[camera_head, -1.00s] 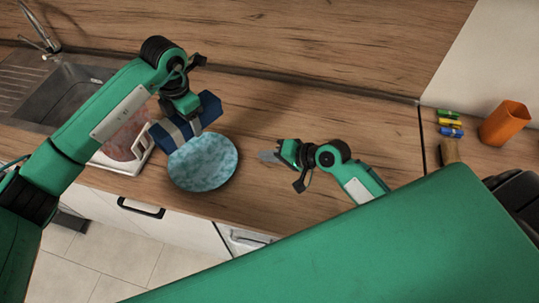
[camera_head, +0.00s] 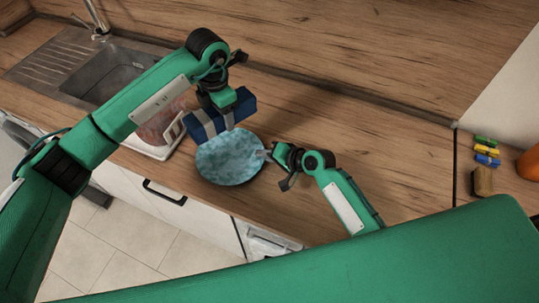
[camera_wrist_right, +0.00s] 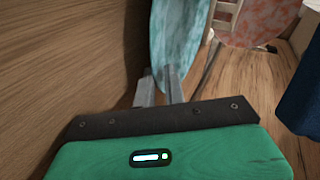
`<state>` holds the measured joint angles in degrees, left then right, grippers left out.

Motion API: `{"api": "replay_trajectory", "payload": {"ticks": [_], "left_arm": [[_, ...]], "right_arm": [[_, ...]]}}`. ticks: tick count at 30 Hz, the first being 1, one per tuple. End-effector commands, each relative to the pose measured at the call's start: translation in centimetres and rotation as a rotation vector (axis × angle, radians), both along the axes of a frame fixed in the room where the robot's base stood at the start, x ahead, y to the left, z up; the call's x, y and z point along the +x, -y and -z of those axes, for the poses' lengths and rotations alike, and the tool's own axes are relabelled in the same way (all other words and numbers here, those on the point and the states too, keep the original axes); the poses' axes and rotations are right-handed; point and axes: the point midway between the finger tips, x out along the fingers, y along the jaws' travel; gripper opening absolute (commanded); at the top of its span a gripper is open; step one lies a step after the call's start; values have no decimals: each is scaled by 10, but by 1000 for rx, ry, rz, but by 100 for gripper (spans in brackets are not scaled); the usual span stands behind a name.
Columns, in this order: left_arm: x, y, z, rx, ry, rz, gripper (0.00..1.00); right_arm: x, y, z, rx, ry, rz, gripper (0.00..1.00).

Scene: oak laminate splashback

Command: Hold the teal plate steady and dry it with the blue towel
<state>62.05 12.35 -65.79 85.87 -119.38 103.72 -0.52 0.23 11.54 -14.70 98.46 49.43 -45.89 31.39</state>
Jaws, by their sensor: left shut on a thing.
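The round teal plate (camera_head: 230,158) has a mottled surface and is near the counter's front edge. It also shows narrow in the right wrist view (camera_wrist_right: 180,40). My left gripper (camera_head: 222,122) is shut on the blue towel (camera_head: 243,104), a dark blue folded bundle just behind the plate's far rim. Whether the towel touches the plate is unclear. My right gripper (camera_head: 267,155) is at the plate's right rim. In the right wrist view its fingers (camera_wrist_right: 160,92) stand apart, with the rim at or between their tips; contact is unclear.
A white rack (camera_head: 155,148) with a reddish plate (camera_head: 160,125) stands left of the teal plate, by the sink (camera_head: 110,75). Coloured clips (camera_head: 487,150), a brown block (camera_head: 482,181) and an orange cup (camera_head: 530,164) are at the far right. The counter behind my right arm is clear.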

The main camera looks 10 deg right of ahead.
Motion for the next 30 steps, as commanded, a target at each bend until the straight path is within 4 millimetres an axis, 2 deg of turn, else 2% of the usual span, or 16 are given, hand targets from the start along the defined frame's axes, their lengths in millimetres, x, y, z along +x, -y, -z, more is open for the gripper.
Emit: {"api": "replay_trajectory", "payload": {"ticks": [4, 6, 13, 16, 24, 30], "left_arm": [[0, 0, 0, -1, 0, 0, 32], [0, 0, 0, -1, 0, 0, 32], [0, -1, 4, 0, -1, -16, 32], [2, -4, 21, 1, -4, -88, 32], [6, -16, 87, 1, -2, -376, 32], [6, -19, 107, 1, -1, -455, 32]], "right_arm": [[0, 0, 0, 0, 0, 0, 12], [0, 0, 0, 0, 0, 0, 0], [-1, 0, 1, -2, -1, -1, 0], [-1, 0, 1, -2, -1, -1, 0], [-1, 1, 2, -3, -3, -1, 0], [-1, 1, 2, -3, -3, -1, 0]]}}
